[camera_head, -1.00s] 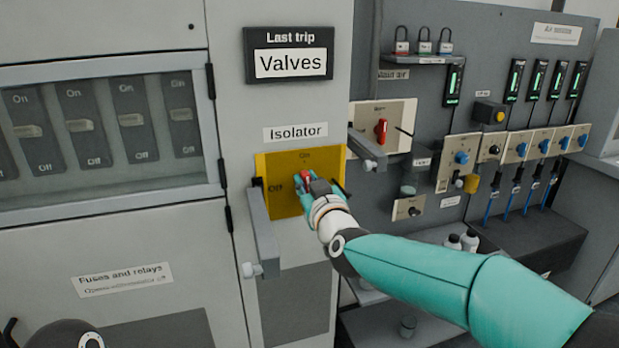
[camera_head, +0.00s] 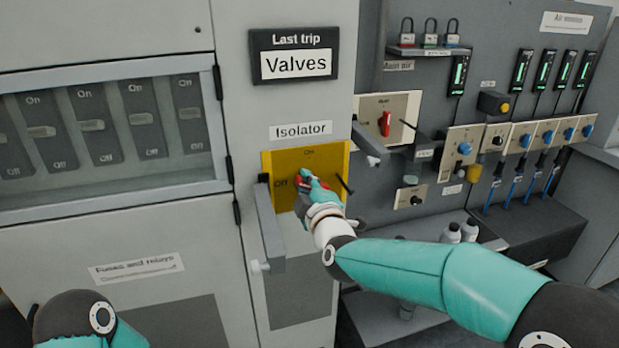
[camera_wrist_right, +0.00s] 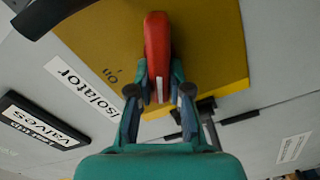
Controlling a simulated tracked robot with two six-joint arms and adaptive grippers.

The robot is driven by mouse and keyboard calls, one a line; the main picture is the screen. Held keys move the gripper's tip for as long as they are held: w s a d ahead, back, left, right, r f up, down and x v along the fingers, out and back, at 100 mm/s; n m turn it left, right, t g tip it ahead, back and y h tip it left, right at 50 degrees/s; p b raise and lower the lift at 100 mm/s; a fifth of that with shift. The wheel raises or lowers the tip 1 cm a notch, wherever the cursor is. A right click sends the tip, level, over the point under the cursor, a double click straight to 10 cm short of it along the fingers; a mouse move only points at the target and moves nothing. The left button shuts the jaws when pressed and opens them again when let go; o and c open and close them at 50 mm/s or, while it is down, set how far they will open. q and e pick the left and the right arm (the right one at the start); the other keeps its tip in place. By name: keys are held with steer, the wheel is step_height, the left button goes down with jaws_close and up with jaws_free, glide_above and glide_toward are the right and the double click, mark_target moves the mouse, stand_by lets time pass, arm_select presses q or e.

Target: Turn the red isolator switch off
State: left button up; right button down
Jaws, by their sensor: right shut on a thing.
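The red isolator switch (camera_head: 300,183) sits on a yellow plate (camera_head: 328,160) below the "Isolator" label. "On" is marked at the plate's top and "Off" at its left. My right gripper (camera_head: 307,186) is shut on the red handle and partly hides it. In the right wrist view the handle (camera_wrist_right: 157,50) lies between the two fingers of the right gripper (camera_wrist_right: 160,92). The handle appears to point towards the "Off" side; its exact angle is hard to tell. My left gripper is out of view; only part of that arm shows at the bottom left.
A grey bar (camera_head: 268,228) with a pale knob juts out at the plate's lower left. Another red switch (camera_head: 386,123) sits on a beige plate to the right, with a grey bar (camera_head: 370,143) beside it. A breaker window (camera_head: 110,195) is at left.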

steer(key=n, duration=0.2)
steer(key=f+n, duration=0.1)
steer(key=n, duration=0.2)
steer(key=shift+a+f+p, duration=0.1)
steer(key=shift+a+p, duration=0.05)
steer(key=shift+p, duration=0.2)
steer(key=shift+s+f, duration=0.1)
steer(key=shift+f, duration=0.05)
steer(key=c, duration=1.1)
jaws_free()
steer(key=shift+r, duration=0.2)
steer(key=shift+s, duration=0.1)
steer(key=shift+s, duration=0.2)
steer(key=v, duration=1.1)
steer(key=shift+s, duration=0.1)
